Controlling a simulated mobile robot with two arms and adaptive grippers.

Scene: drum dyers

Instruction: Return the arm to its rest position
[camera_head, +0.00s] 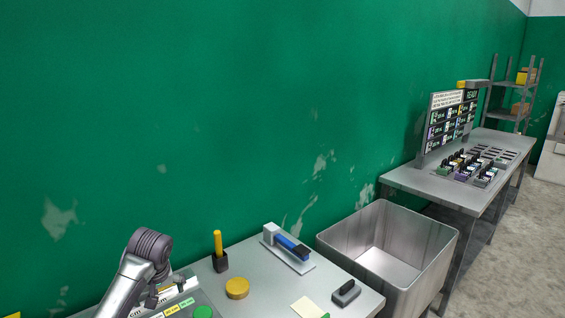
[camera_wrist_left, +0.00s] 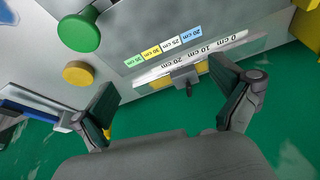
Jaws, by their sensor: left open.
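My left arm comes in at the lower left of the head view, and my left gripper (camera_head: 166,290) is over the near worktable, partly hidden by its own wrist. In the left wrist view the gripper (camera_wrist_left: 168,92) has its two dark green-padded fingers wide apart, with nothing held between them. Beyond the fingers lies a measuring panel with a white scale strip (camera_wrist_left: 205,62) marked in cm and a small grey slider (camera_wrist_left: 184,80). A green knob (camera_wrist_left: 78,32) stands on the same panel. My right gripper is in neither view.
A grey bin (camera_head: 335,243) stands to the right, before a far table (camera_head: 410,181). A green wall runs behind.

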